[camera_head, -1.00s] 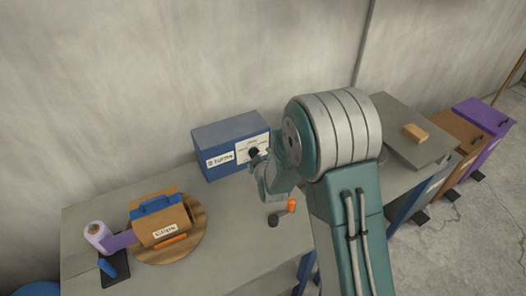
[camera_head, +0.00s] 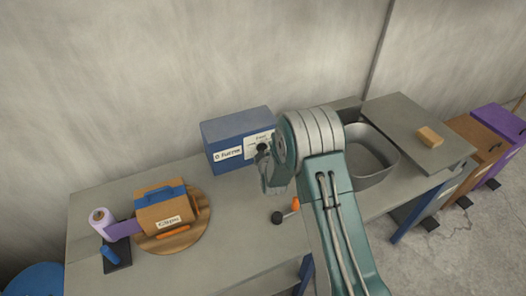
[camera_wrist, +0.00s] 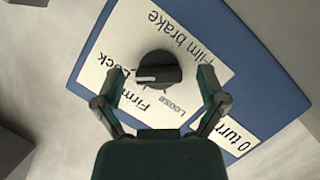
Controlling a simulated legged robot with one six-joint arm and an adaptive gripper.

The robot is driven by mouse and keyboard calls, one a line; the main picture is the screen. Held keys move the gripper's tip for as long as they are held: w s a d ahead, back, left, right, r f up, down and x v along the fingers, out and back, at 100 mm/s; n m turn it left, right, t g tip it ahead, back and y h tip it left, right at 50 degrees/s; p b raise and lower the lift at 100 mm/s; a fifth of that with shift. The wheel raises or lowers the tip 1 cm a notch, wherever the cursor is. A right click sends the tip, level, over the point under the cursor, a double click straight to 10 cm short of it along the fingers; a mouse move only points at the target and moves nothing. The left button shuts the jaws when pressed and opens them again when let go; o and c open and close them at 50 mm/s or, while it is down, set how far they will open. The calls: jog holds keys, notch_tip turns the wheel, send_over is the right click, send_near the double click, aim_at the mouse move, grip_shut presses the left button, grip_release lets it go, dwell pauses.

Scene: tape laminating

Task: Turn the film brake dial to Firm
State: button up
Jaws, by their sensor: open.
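The film brake dial (camera_wrist: 158,70) is a black knob with a pale mark, on a white panel lettered "Film brake", "Firm", "Lock" and "LOOSE" in the wrist view. Its mark points left in the picture, towards the Lock and Firm lettering; which one exactly is unclear. The dial (camera_head: 262,147) sits on the front of a blue box (camera_head: 237,129) in the head view. My gripper (camera_wrist: 162,74) is open, with one finger on each side of the dial and visible gaps to it. In the head view my gripper (camera_head: 266,168) is partly hidden by my arm.
A tan box with a blue handle (camera_head: 165,208) sits on a round wooden board at the left, beside a purple film roll (camera_head: 101,217). A black-and-orange crank (camera_head: 284,214) is near my arm. A grey basin (camera_head: 370,157) is at the right. The bench's middle left is clear.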

jog(key=shift+w+d, duration=0.1)
jog(key=shift+w, duration=0.05)
jog(key=shift+a, duration=0.25)
jog(key=c, duration=1.2)
jog(key=shift+o, duration=0.2)
